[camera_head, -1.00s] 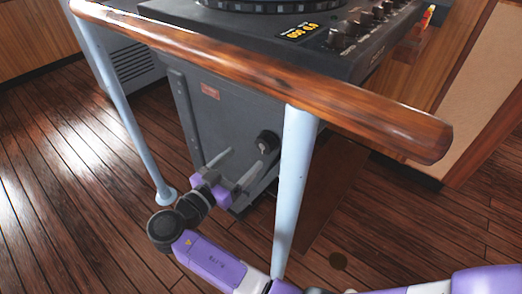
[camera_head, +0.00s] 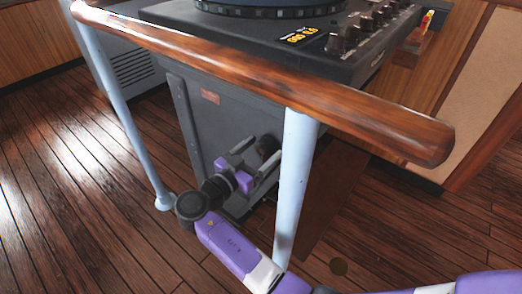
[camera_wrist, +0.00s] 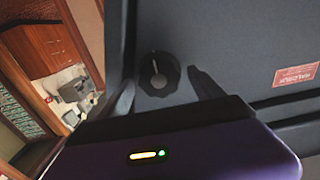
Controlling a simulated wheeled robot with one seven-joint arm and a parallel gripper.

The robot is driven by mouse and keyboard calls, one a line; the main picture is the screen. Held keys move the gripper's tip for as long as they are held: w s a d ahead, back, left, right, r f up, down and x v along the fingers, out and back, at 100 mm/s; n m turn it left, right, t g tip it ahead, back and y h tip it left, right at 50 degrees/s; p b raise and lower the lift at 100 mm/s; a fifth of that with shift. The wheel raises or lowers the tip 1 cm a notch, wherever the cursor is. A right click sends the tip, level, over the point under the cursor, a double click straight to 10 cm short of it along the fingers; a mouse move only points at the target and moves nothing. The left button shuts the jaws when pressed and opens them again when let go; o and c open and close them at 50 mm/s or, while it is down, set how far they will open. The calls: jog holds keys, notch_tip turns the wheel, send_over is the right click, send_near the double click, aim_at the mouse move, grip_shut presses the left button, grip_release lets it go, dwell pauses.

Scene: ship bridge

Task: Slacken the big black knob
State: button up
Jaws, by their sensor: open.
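The big black knob (camera_wrist: 157,74) is on the side panel of the dark grey console (camera_head: 205,128). In the wrist view it is round with a scalloped edge and a pale pointer line pointing up. In the head view the knob (camera_head: 268,145) is partly hidden behind my gripper. My gripper (camera_head: 258,158) is open, with its fingers toward the panel. In the wrist view the fingers (camera_wrist: 163,90) stand on either side of the knob's lower part. I cannot tell whether either finger touches it.
A wooden handrail (camera_head: 270,75) runs above my arm, held by pale blue posts (camera_head: 294,185), one close to the right of my gripper. Small knobs (camera_head: 365,28) line the console top. A red label (camera_wrist: 295,75) is on the panel. The plank floor is clear at left.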

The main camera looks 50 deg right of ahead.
jog(key=shift+c, duration=0.5)
jog(key=c, duration=1.3)
jog(key=shift+o, duration=0.2)
